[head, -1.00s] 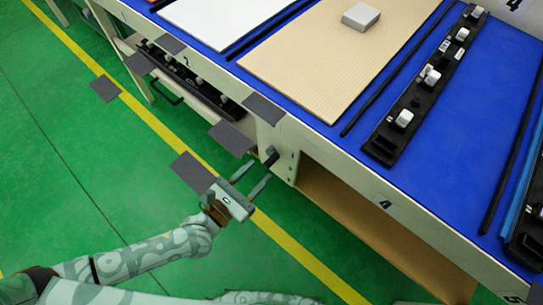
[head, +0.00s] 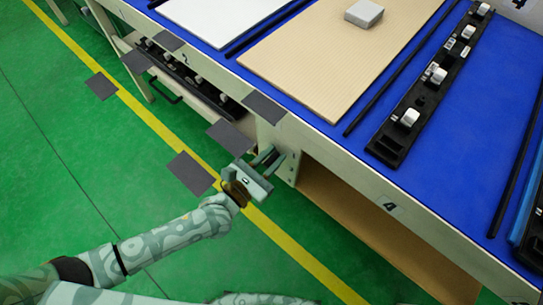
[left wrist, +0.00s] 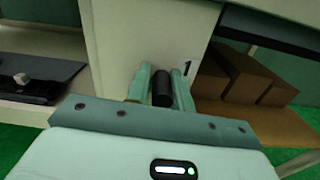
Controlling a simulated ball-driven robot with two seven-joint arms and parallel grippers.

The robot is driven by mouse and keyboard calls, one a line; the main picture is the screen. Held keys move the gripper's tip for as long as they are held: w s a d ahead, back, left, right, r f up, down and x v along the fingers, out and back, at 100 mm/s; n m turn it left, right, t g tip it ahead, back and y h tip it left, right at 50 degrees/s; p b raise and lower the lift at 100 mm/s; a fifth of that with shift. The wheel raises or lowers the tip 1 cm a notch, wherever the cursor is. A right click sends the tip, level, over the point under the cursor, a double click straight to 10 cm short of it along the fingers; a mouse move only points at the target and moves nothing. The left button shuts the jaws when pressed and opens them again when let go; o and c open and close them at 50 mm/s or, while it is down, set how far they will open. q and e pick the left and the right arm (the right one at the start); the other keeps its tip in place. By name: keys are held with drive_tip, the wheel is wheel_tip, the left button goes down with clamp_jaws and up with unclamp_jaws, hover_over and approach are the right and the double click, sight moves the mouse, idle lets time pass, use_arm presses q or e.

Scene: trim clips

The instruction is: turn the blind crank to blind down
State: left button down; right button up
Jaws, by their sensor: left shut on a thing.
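The black crank handle (left wrist: 162,88) sticks out from the white leg panel marked 1 in the left wrist view. My left gripper (left wrist: 161,86) has one finger on each side of the handle and is shut on it. In the head view the left gripper (head: 270,158) reaches the panel below the table's near edge, and its fingers mostly hide the handle. The rest of the crank is hidden behind the handle and fingers. I cannot make out a blind. My right gripper is not in view.
The blue-topped table (head: 340,150) carries a beige ribbed board (head: 330,60), a grey block (head: 363,13) and a black rail with white clips (head: 408,118). Grey squares (head: 190,172) show along the table's near side. Brown boxes (left wrist: 235,80) sit on the shelf right of the panel.

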use_arm(q)
drive_tip(key=shift+s+f, duration=0.1)
drive_tip(key=shift+f, duration=0.1)
drive_tip(key=shift+s+d+f+m, duration=0.1)
drive_tip(key=shift+d+f+m, duration=0.1)
drive_tip(key=shift+m, duration=0.45)
drive_tip(key=shift+s+d+f+m, duration=0.1)
drive_tip(key=shift+f+m, duration=0.05)
drive_tip(key=shift+m, duration=0.5)
drive_tip(key=shift+s+d+f+m+b, duration=0.15)
drive_tip(key=shift+f+m, duration=0.3)
drive_tip(key=shift+m, duration=0.65)
drive_tip(key=shift+s+d+f+m+b, duration=0.15)
drive_tip(key=shift+f+m, duration=0.3)
drive_tip(key=shift+m, duration=0.65)
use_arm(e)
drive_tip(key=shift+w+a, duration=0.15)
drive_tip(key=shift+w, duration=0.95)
use_arm(q)
drive_tip(key=shift+a, duration=0.1)
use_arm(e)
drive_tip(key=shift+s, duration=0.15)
use_arm(q)
drive_tip(key=c, duration=1.4)
unclamp_jaws()
drive_tip(key=shift+o, duration=0.4)
drive_tip(key=shift+w+r, duration=0.1)
drive_tip(key=shift+r, duration=0.1)
